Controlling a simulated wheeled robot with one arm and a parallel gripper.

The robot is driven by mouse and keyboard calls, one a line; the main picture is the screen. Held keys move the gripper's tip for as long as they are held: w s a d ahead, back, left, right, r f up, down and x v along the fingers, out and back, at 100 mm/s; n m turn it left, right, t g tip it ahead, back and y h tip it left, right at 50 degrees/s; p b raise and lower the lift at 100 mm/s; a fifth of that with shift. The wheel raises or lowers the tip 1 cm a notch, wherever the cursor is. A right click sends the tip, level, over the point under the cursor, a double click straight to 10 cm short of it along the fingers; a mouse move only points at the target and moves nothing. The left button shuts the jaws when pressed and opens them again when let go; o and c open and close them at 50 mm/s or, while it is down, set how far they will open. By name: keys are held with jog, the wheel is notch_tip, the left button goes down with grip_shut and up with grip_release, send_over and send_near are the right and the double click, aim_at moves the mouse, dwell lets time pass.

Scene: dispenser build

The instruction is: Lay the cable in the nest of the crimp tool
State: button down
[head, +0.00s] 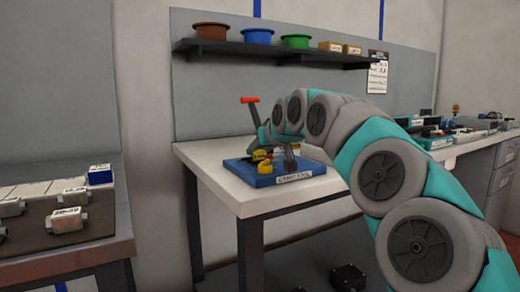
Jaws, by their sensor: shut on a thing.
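The crimp tool (250,172) is a blue base labelled "CRIMP TOOL" on the white-topped bench, with a lever ending in a red handle (250,100) raised at its back left. Small yellow parts (265,167) and a dark grey upright part (290,163) show on the base. My gripper (266,148) is at the end of my arm, low over the tool, mostly hidden by my own wrist. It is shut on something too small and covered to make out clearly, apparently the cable. The nest and any contact with it cannot be made out.
A shelf (270,54) with brown, blue and green bowls and small boxes hangs above the bench (215,178). A side table (100,239) at the left holds several blocks. Equipment (470,128) stands at the right. The bench's front left corner is clear.

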jog(key=shift+f, duration=0.25)
grip_release()
jog(key=shift+r, duration=0.1)
dwell(0.6)
notch_tip(320, 180, up, 7)
jog(key=p, duration=0.5)
dwell(0.7)
dwell(0.5)
